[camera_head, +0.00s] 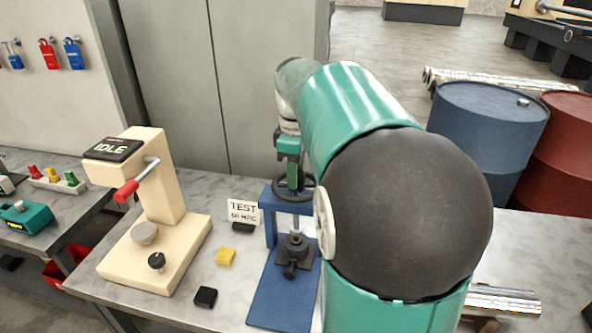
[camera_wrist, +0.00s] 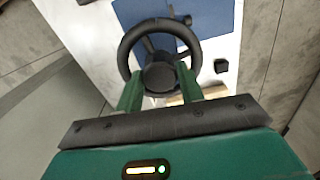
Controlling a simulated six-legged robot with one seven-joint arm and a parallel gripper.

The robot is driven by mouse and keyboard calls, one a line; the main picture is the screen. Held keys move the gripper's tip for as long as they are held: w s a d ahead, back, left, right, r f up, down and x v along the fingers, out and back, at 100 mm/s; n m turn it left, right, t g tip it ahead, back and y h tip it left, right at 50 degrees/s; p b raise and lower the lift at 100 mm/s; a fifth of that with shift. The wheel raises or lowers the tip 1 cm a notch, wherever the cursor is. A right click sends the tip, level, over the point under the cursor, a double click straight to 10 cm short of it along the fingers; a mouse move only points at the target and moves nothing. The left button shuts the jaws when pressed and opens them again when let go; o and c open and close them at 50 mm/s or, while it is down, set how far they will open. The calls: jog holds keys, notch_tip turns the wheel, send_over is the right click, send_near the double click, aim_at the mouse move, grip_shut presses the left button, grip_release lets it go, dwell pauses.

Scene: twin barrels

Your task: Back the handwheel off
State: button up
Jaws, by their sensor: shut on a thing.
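The black handwheel (camera_head: 293,187) sits on top of a blue press frame (camera_head: 271,216), with a threaded screw running down to a dark clamp fixture (camera_head: 295,252) over the blue base. In the wrist view the handwheel (camera_wrist: 127,56) shows as a dark ring with a round hub and spokes. My gripper (camera_head: 290,172) comes down on the wheel from above. In the wrist view its two green fingers (camera_wrist: 160,90) reach to either side of the hub and are shut on it. My arm hides the right side of the press in the head view.
A cream tester marked IDLE (camera_head: 150,215) with a red lever stands left of the press. Blue (camera_head: 487,130) and red (camera_head: 562,155) barrels stand behind at right.

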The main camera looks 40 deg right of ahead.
jog(key=shift+r+n, duration=0.1)
jog(key=shift+n, duration=0.3)
jog(key=o, duration=1)
notch_tip(320, 180, up, 14)
jog(key=shift+f, duration=0.15)
dwell(0.3)
jog(key=s+a+f+m+t, duration=0.2)
jog(key=s+a+f, duration=0.3)
jog(key=a+f, duration=0.1)
jog(key=s+a+f+m+t, duration=0.1)
jog(key=s+a+f+m, duration=0.2)
jog(key=a, duration=0.4)
jog(key=s+a+f+m+t, duration=0.2)
jog(key=s+a+f+m, duration=0.1)
jog(key=s+a+f, duration=0.3)
jog(key=shift+s+a+f+t, duration=0.2)
jog(key=shift+a+f, duration=0.25)
jog(key=shift+f, duration=0.2)
jog(key=shift+s+a+f+t, duration=0.15)
jog(key=shift+a+f, duration=0.25)
jog(key=shift+f, duration=0.25)
